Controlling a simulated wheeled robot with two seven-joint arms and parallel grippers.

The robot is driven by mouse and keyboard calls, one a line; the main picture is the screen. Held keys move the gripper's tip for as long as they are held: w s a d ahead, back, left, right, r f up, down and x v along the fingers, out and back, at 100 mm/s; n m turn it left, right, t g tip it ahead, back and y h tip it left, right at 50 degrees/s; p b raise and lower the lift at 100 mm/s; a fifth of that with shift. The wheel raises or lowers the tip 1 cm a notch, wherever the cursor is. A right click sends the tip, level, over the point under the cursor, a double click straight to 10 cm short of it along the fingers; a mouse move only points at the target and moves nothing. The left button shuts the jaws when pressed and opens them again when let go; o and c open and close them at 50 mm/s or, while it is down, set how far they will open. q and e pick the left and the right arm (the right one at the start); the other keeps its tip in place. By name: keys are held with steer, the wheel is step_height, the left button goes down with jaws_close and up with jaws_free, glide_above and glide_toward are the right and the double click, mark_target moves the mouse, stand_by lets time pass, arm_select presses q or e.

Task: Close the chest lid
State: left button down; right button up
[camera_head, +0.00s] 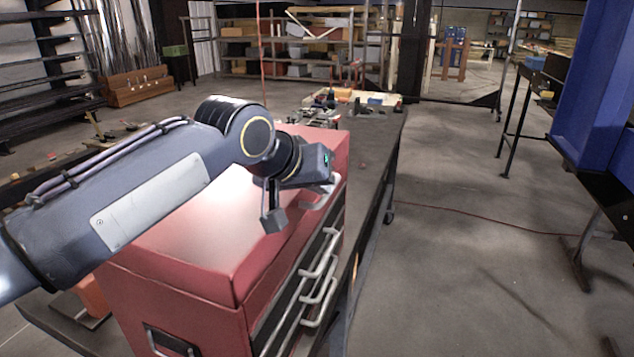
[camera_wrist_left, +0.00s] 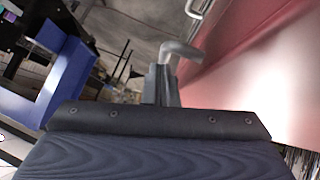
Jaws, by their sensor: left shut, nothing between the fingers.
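The red chest (camera_head: 190,235) stands on a dark workbench. Its red lid (camera_head: 225,215) lies over the body, with its top close to level; my left arm covers part of it, and I cannot tell whether it is fully down. A light lid handle (camera_head: 322,196) sticks out at the front edge. My left gripper (camera_head: 325,184) is at this handle, its fingers mostly hidden in the head view. In the left wrist view, the gripper (camera_wrist_left: 162,84) is shut and empty, with its tips close to the bent grey handle (camera_wrist_left: 183,50); contact is unclear. My right gripper is not in view.
Drawer handles (camera_head: 318,285) project from the chest's front. Small tools (camera_head: 330,105) lie on the far end of the workbench (camera_head: 375,135). Open floor (camera_head: 450,260) lies to the right, with a blue machine frame (camera_head: 597,90) beyond it.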

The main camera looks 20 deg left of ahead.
arm_select(q)
steer(key=w+r+p+v, duration=0.1)
steer(key=r+v, duration=0.1)
steer(key=v, duration=1)
steer(key=shift+d+r+p, duration=0.25)
steer(key=shift+r+p, duration=0.05)
steer(key=shift+p, duration=0.05)
